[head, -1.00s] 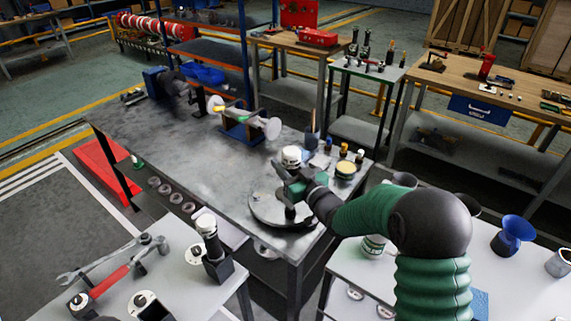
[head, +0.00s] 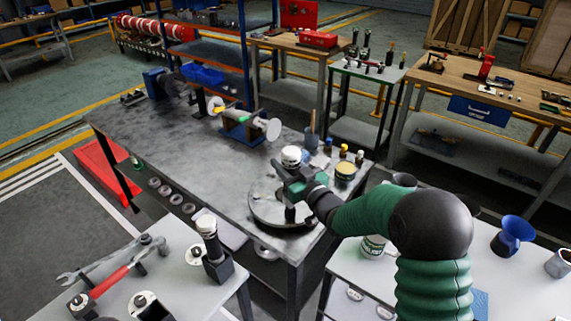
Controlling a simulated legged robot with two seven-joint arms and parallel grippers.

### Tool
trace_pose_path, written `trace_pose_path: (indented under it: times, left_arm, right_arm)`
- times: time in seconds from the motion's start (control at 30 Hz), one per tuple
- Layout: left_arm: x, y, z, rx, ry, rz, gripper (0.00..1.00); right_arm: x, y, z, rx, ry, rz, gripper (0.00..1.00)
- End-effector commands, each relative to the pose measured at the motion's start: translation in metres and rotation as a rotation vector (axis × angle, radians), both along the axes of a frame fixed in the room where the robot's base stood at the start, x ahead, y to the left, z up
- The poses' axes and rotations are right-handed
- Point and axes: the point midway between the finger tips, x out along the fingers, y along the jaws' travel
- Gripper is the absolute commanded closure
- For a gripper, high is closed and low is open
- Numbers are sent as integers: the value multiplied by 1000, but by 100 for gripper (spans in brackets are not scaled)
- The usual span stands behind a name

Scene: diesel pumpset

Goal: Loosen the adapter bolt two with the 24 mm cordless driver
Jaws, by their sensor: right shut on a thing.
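My right gripper (head: 296,188) is shut on an upright tool with a white rounded top and a dark body, which looks like the cordless driver (head: 291,156). The tool stands over a round grey metal disc (head: 268,208) at the front right corner of the dark workbench. Its dark lower end (head: 290,213) reaches down to or just above the disc; I cannot tell whether it touches. The adapter bolts are too small or hidden to make out, and the driver's size marking cannot be read. My left gripper is not in view.
A similar white-topped tool (head: 207,226) stands in a black holder on the front left table, near a red-handled wrench (head: 110,280). Small bottles and a yellow-topped tin (head: 345,172) stand close right of the disc. The workbench's middle (head: 205,150) is clear.

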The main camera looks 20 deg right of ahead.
Motion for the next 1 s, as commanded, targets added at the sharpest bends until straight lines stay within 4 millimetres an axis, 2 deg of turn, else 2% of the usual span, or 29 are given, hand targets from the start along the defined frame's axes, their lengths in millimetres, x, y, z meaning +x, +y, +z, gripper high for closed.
trace_pose_path:
  times: [0.03, 0.63, 0.87, 1.0]
  left_arm:
    - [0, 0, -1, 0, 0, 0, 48]
    - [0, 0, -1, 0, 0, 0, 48]
    - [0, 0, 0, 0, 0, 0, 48]
    - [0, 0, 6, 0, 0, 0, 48]
  right_arm:
    - [-1, 1, -6, 1, 13, 2, 100]
    - [-1, 1, -4, 1, 14, 1, 100]
    - [-1, 1, -1, 0, 14, 1, 100]
    - [-1, 0, 8, 1, 12, 0, 100]
